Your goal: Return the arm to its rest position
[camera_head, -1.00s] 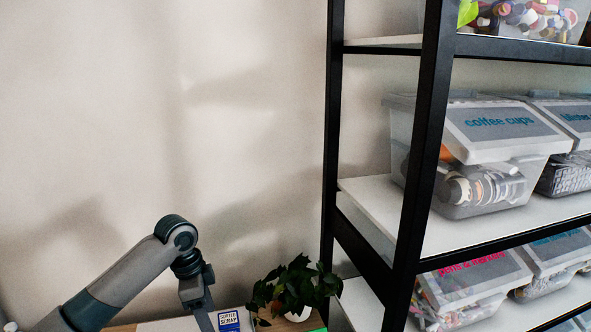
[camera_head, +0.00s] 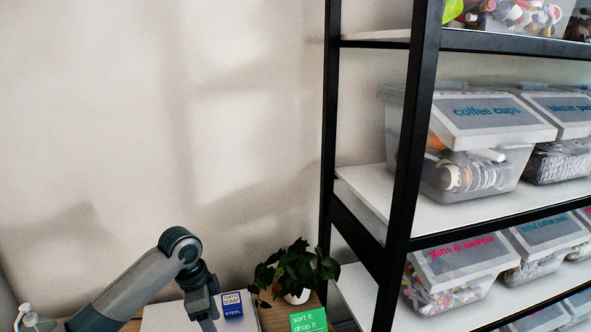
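My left arm (camera_head: 150,280) comes in from the lower left and bends down at its wrist. Its gripper end (camera_head: 207,324) is at the bottom edge, in front of a white surface or box; the fingertips are cut off, so I cannot tell whether it is open. My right arm and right gripper do not show.
A black shelf rack with white boards (camera_head: 450,212) and clear labelled bins (camera_head: 480,145) fills the right. A potted plant (camera_head: 292,272), a blue-and-white sign (camera_head: 233,306) and a green card (camera_head: 308,321) stand near my wrist. The wall is bare.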

